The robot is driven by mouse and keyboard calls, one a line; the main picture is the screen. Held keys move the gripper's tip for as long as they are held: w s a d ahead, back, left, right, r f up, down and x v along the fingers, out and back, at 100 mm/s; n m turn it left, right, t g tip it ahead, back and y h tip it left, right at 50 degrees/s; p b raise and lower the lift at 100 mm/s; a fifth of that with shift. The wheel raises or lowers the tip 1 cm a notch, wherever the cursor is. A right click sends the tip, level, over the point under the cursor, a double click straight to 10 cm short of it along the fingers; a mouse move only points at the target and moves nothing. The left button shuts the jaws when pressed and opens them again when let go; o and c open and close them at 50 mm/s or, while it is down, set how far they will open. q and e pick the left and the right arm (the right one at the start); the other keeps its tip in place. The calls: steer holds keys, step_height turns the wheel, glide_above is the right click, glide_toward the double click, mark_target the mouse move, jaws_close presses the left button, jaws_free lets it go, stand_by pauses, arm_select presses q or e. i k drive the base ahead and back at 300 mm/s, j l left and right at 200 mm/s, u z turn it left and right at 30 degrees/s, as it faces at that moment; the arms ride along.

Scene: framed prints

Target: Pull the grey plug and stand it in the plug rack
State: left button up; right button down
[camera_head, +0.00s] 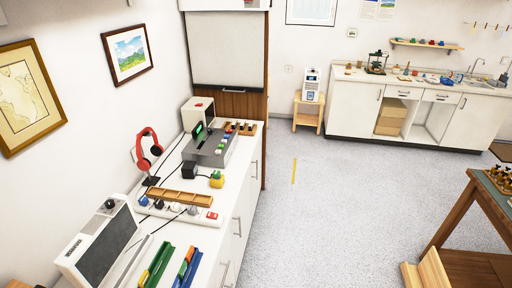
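A white power strip (203,218) lies on the white counter at the lower left, with several plugs standing on it and a red switch at its right end. A grey plug (194,210) is upright on the strip, next to the red switch. A blue plug (144,201) and a dark plug (159,204) stand further left on it. A long wooden rack (180,197), seemingly the plug rack, lies just behind the strip; its slots look empty, though they are small in view. Neither of my grippers is in view.
A black adapter (189,169) and a yellow object with a green top (216,179) sit behind the rack. A red headphone stand (149,152), a grey device (212,150) and a speaker-like box (104,240) crowd the counter. Green and blue trays (158,264) lie in front.

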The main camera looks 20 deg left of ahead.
mark_target(192, 210)
steer(key=i+u, duration=0.4)
steer(key=i, duration=0.2)
steer(key=i+l+u, duration=0.25)
steer(key=i+u, duration=0.2)
steer(key=i+l+u, duration=0.4)
steer(key=i, duration=0.2)
steer(key=i+l+u, duration=0.85)
steer(key=l, duration=0.4)
steer(key=k, duration=0.05)
